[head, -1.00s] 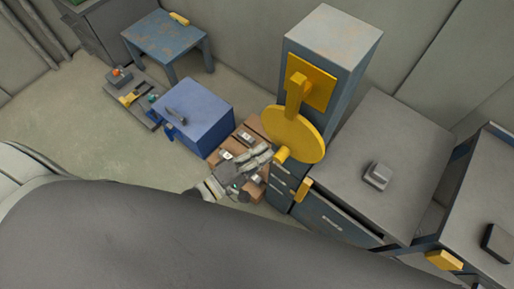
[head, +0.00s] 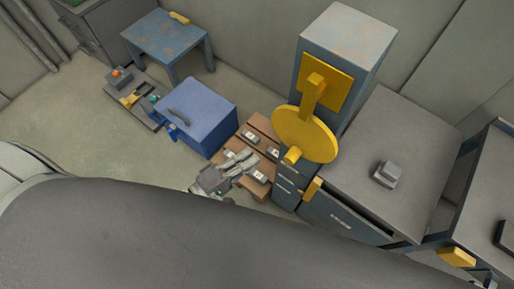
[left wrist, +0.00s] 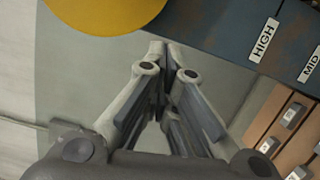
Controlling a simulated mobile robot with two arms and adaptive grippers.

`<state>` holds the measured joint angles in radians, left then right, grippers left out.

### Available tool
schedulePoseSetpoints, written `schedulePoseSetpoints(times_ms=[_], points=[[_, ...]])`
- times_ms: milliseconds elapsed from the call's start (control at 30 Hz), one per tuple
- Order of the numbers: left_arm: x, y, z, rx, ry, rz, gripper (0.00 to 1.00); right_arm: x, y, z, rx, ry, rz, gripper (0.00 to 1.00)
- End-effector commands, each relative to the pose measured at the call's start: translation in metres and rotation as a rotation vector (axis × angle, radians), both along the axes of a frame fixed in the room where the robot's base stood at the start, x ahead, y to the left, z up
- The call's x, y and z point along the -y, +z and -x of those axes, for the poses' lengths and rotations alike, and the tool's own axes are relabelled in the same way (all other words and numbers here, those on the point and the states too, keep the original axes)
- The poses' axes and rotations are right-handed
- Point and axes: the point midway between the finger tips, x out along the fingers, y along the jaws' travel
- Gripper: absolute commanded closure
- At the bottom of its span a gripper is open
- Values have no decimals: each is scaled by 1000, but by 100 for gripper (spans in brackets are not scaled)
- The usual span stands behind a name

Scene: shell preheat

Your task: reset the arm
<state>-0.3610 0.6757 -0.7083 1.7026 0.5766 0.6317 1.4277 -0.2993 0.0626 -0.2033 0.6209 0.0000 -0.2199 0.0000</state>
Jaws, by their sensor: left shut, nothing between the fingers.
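My left gripper (head: 245,160) is in the lower middle of the head view, above the near part of a brown wooden pallet or rack. It is shut and empty. In the left wrist view its fingers (left wrist: 165,50) come together at the tips with nothing between them. My right gripper is not in view.
A tall blue-grey cabinet (head: 345,40) carries a yellow disc (head: 305,135) with a lever. Left of it stand the brown rack (head: 263,125) with several small grey items, a blue box (head: 205,115) and a blue table (head: 165,45). A grey counter (head: 395,130) stands right.

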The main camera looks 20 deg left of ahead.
Motion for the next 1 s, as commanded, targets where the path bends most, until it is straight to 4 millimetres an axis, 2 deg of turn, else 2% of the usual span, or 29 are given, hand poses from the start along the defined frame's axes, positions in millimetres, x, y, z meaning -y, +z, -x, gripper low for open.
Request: schedulePoseSetpoints(times_ms=[100,233,567,667,767,867,900,1000], points=[[-13,-2,19,-3,0,-3,100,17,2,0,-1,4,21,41],[-22,-3,33,-1,0,-3,100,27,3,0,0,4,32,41],[-28,-3,41,2,0,-2,100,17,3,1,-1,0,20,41],[-30,-12,38,5,7,-48,100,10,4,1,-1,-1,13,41],[-37,-41,31,10,23,-204,100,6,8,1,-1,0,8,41],[-54,-92,24,3,33,-468,100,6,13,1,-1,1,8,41],[-64,-116,23,-10,31,-590,100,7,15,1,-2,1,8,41],[-88,-177,32,-66,-9,-884,100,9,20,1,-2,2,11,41]])
